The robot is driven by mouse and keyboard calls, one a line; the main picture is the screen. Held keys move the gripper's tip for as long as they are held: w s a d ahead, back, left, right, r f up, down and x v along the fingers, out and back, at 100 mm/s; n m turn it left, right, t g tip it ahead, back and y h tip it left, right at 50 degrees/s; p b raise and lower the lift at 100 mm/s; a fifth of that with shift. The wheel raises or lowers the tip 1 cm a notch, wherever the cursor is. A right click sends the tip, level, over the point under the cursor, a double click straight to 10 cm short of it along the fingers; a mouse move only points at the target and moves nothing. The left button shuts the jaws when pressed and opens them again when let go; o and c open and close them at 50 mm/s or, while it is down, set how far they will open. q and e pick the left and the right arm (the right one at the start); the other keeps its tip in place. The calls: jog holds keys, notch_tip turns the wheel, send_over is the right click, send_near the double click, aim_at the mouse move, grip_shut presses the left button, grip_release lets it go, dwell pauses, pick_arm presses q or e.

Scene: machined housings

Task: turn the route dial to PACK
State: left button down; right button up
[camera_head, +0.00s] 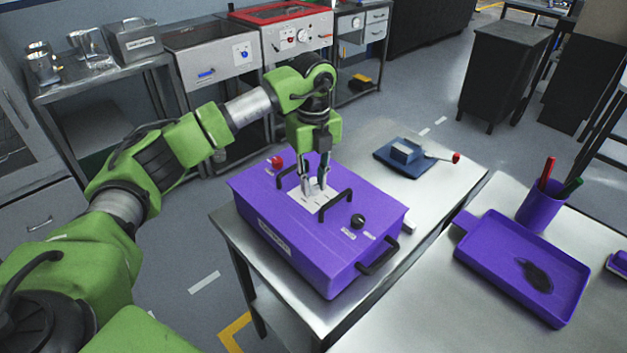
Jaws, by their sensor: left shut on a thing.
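A purple housing (290,245) sits on a metal bench in the middle of the camera_head view. A white label plate (297,198) lies on its top. My left gripper (314,188) points down at this plate, its fingers shut on a small part there, apparently the route dial. The fingers mostly hide that part, and its setting cannot be read. A black knob (357,221) with small white labels is on the housing nearer the front right, apart from the gripper. The label words are too small to read. My right gripper is not in view.
A black arched handle (336,205) stands close right of the gripper, and a red ball knob (277,162) is behind it at left. A blue fixture (405,155) with a red-tipped lever lies at the back right. A purple tray (490,262) and pen cup (541,209) are on the right table.

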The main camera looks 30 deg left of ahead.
aim_at(313, 186)
pick_arm(q)
jog(key=shift+n, duration=1.5)
jog(key=c, duration=1.8)
grip_release()
jog(key=shift+r, duration=0.1)
notch_tip(313, 186, up, 12)
jog(key=shift+f, duration=0.1)
